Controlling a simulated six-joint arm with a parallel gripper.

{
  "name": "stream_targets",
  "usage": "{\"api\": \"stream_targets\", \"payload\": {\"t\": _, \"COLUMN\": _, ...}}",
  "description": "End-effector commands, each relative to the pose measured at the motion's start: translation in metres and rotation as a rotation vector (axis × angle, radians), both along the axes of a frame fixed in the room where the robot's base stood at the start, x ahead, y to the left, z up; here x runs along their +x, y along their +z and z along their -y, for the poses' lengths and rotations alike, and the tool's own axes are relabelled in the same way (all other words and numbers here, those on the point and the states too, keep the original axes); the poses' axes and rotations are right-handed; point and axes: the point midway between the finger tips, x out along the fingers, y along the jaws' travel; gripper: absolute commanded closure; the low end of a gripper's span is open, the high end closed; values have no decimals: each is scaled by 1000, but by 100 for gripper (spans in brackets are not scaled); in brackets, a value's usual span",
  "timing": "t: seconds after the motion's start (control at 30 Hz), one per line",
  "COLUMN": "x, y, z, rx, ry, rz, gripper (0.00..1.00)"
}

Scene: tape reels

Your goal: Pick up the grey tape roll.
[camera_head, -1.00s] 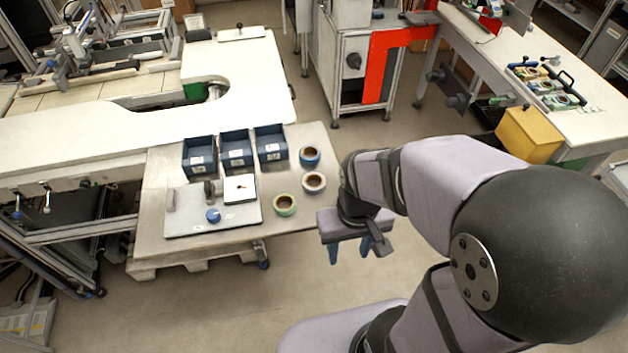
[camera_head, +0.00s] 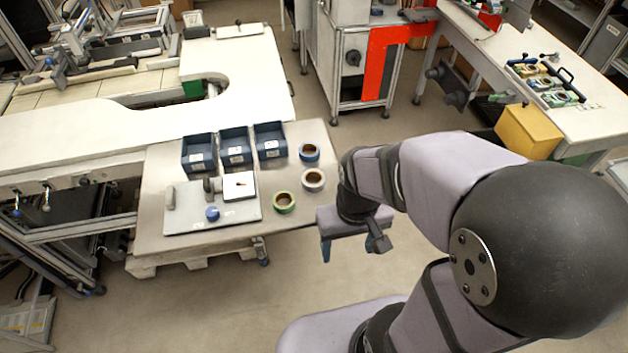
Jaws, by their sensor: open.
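The grey tape roll (camera_head: 313,189) lies flat on the small table, near its right edge. It is pale grey with a brown core. My gripper (camera_head: 351,249) is to the right of the table and lower in the picture than the roll, apart from it. It is open and empty, with its fingers pointing down. The left blue finger shows clearly; the right one is mostly hidden behind a dark part of the gripper.
A blue tape roll (camera_head: 309,161) lies behind the grey one, and a green one (camera_head: 284,210) in front to its left. Three blue bins (camera_head: 235,158) and a grey plate fixture (camera_head: 188,219) stand on the table (camera_head: 153,205). Bare tabletop surrounds the rolls.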

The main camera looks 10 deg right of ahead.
Motion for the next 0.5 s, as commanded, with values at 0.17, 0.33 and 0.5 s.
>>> {"api": "stream_targets", "payload": {"t": 0.17, "x": 0, "y": 0, "z": 0, "rx": 0, "ry": 0, "rz": 0, "gripper": 30}}
{"api": "stream_targets", "payload": {"t": 0.33, "x": 1, "y": 0, "z": 0, "rx": 0, "ry": 8, "rz": 0, "gripper": 30}}
{"api": "stream_targets", "payload": {"t": 0.5, "x": 15, "y": 4, "z": -1, "rx": 0, "ry": 111, "rz": 0, "gripper": 30}}
